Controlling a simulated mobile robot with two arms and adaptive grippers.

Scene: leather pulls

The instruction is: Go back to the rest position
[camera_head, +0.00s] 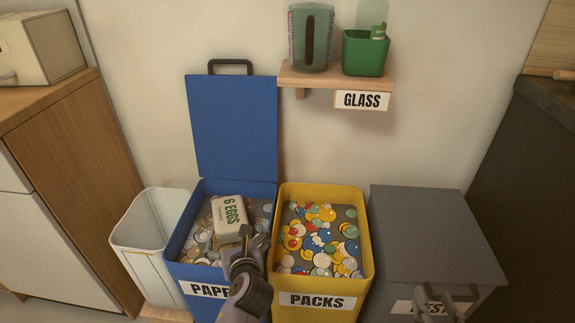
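An egg carton (229,212), light with a "6 EGGS" label, lies tilted on the contents of the blue bin. The fingers are close to its lower right side; whether they touch it I cannot tell. My wrist hides part of the bin's front and its "PAPER" label.
A yellow packs bin (365,225) stands to the right, then a closed grey bin (435,230). A white bin (140,240) stands at left. The blue lid (235,125) is raised. A wall shelf (335,77) holds a glass container (311,38) and a green box (365,53).

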